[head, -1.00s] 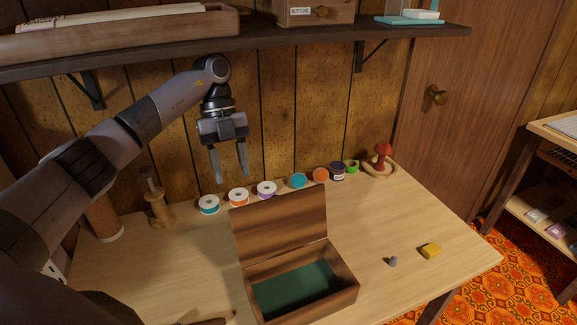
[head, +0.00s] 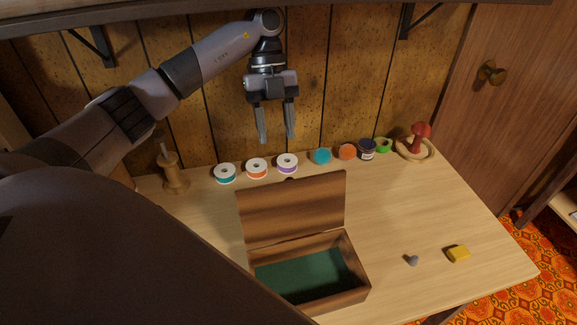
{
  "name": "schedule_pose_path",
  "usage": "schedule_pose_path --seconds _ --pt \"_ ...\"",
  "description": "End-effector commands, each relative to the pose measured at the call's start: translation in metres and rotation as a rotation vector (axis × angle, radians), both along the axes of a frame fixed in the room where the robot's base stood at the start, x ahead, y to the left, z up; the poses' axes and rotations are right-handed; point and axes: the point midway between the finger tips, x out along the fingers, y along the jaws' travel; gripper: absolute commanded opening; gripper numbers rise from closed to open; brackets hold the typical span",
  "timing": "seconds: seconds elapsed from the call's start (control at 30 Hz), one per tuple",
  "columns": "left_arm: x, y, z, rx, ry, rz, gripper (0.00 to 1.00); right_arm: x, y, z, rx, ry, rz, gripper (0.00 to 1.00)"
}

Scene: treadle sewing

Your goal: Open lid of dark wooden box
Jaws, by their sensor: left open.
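The dark wooden box (head: 353,262) stands on the light wooden table, with a green lining (head: 305,275) showing inside. Its lid (head: 293,208) stands raised at the back edge, tilted a little backward. The box looks empty. My left gripper (head: 276,138) is open and empty, pointing down behind and above the lid, apart from it. My right gripper is not in view.
Ribbon spools and small jars (head: 287,163) line the table's back edge. A wooden spindle (head: 173,172) stands at left, a red mushroom in a wooden dish (head: 415,150) at back right. A yellow block (head: 458,254) and a grey piece (head: 412,260) lie right of the box. A shelf overhangs above.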

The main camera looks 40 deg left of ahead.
Motion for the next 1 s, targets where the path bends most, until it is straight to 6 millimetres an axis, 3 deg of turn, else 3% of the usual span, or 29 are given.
schedule_pose_path --seconds 0.6,0.8,1.0 --pt "-0.055 -0.068 0.0 -0.001 0.002 -0.004 0.48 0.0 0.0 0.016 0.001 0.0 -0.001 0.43" --pt "-0.058 -0.073 -0.021 0.0 0.003 0.0 0.48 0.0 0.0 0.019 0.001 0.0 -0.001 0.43" --pt "-0.059 -0.075 -0.028 0.0 0.0 0.0 0.48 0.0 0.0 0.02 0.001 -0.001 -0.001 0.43"
